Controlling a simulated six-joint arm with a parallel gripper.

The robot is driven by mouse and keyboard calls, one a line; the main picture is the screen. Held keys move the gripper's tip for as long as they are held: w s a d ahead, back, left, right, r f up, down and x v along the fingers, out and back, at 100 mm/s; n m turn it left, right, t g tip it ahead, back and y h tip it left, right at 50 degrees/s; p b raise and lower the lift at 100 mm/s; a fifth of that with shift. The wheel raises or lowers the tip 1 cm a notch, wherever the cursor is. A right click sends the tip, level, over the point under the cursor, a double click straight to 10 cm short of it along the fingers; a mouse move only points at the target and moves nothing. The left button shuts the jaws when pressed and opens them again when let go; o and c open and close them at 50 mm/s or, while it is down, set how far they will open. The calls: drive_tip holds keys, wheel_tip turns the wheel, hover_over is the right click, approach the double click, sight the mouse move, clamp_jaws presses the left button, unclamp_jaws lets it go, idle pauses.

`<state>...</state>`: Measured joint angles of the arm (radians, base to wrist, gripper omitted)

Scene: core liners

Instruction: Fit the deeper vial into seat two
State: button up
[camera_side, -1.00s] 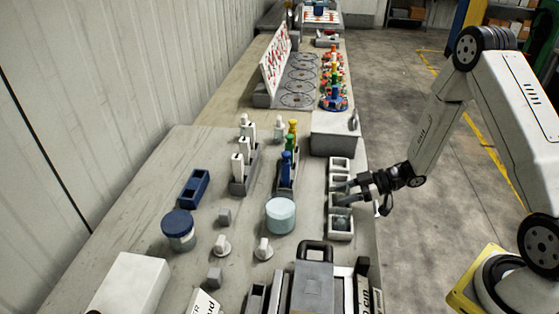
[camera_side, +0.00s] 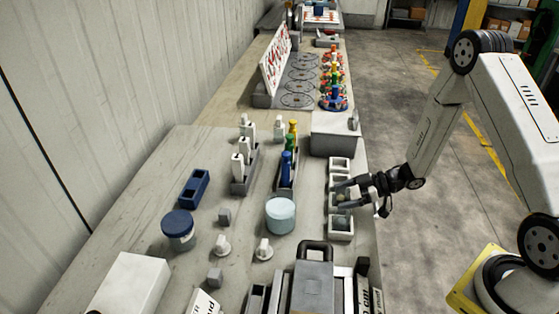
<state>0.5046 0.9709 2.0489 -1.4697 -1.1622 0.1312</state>
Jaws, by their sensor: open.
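My gripper (camera_side: 342,195) is open above the row of white square seats (camera_side: 340,164) along the right edge of the table. Its fingers point left and partly hide the middle seats. A small pale object (camera_side: 343,197) shows between the fingers; I cannot tell whether they touch it. White vials (camera_side: 238,165) stand upright in a grey rack (camera_side: 250,178) left of centre. A blue vial (camera_side: 286,167), a green one (camera_side: 290,143) and a yellow one (camera_side: 293,128) stand in a second rack (camera_side: 287,186). I cannot tell which vial is the deeper one, nor how the seats are numbered.
A blue tray (camera_side: 195,188), a blue-lidded jar (camera_side: 178,229) and a pale round tub (camera_side: 280,214) stand on the left and middle. Small grey blocks and knobs (camera_side: 264,249) lie in front. A grey box (camera_side: 335,134) stands behind the seats.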

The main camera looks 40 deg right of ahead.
drive_tip(key=shift+r, duration=0.2)
drive_tip(key=v, duration=1.2)
drive_tip(key=shift+w, duration=0.2)
idle(0.3)
drive_tip(key=w+a+r+m+h, duration=0.2)
drive_tip(key=w+r+m+h, duration=0.2)
drive_tip(key=w+h, duration=0.4)
drive_tip(key=s+a+r+m+g+h, duration=0.2)
drive_tip(key=s+a+m+g, duration=0.3)
drive_tip(key=s+a, duration=0.5)
drive_tip(key=s+r+m, duration=0.1)
drive_tip(key=s, duration=0.2)
drive_tip(key=shift+s+a+r+g+h, duration=0.25)
drive_tip(key=shift+s+a+g+h, duration=0.1)
drive_tip(key=shift+s+g+h, duration=0.05)
